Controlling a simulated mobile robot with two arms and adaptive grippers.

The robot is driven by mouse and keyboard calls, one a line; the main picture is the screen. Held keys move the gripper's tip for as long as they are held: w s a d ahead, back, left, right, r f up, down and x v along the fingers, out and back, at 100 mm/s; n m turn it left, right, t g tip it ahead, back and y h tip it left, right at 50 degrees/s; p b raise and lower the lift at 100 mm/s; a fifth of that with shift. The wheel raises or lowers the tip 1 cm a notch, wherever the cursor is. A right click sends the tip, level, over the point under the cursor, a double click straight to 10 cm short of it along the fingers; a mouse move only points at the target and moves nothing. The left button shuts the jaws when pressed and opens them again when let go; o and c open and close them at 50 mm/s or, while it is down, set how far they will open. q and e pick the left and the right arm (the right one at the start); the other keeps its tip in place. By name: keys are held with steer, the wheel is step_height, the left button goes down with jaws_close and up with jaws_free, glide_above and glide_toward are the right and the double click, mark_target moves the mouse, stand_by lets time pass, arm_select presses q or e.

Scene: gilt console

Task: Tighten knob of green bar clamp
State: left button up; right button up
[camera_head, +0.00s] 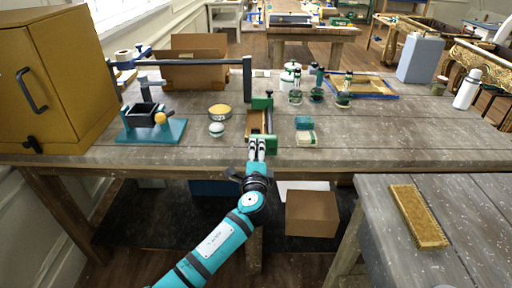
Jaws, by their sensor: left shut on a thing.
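The green bar clamp (271,142) lies near the front edge of the wooden workbench. Its second green jaw (263,102) is farther back, and a brown wooden piece (254,123) lies between the jaws. My left gripper (257,143) reaches over the bench edge at the clamp's near end. Its pale fingers are shut on the knob there, which they mostly hide. My right gripper is out of view.
A teal-based vise (152,131) and a mustard cabinet (55,85) stand to the left. A small teal-and-cream block (305,138) is close to the clamp's right. Several green-and-white bottles stand behind. The bench's right front is clear.

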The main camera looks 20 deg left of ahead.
arm_select(q)
steer(key=m, duration=0.1)
steer(key=m+p, duration=0.1)
steer(key=m, duration=0.1)
steer(key=shift+s+d+f, duration=0.15)
steer(key=shift+f, duration=0.15)
steer(key=m+p, duration=0.2)
steer(key=m, duration=0.1)
steer(key=shift+m+p, duration=0.3)
steer(key=m+p, duration=0.4)
steer(key=m, duration=0.2)
steer(key=shift+f, duration=0.1)
steer(key=m+p, duration=0.3)
steer(key=m, duration=0.3)
steer(key=shift+s+m+p, duration=0.1)
steer(key=shift+m+p, duration=0.2)
steer(key=shift+p, duration=0.1)
steer(key=m+p, duration=0.1)
steer(key=m, duration=0.1)
steer(key=m+p, duration=0.2)
steer(key=m, duration=0.1)
steer(key=shift+a+f+m, duration=0.1)
steer(key=shift+a+m, duration=0.15)
steer(key=shift+m, duration=0.05)
